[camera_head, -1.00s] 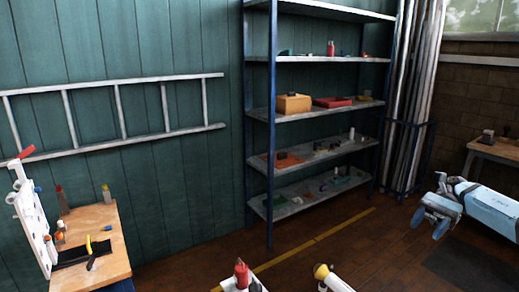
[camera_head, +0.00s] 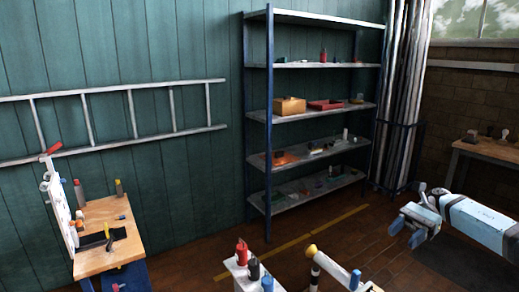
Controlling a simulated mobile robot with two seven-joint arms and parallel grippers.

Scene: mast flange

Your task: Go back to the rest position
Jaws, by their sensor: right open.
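My right gripper (camera_head: 407,231) shows at the right of the head view, on the pale blue and white arm that comes in from the right edge. Its jaws are open and empty, above the brown floor, apart from any object. My left gripper is not in view.
A small wooden bench (camera_head: 131,257) with a white tool panel stands at left. A blue-framed shelf unit (camera_head: 268,130) stands against the green wall beside a ladder (camera_head: 174,109). White items with red (camera_head: 241,250) and yellow (camera_head: 313,250) tops show at the bottom edge. Floor between is clear.

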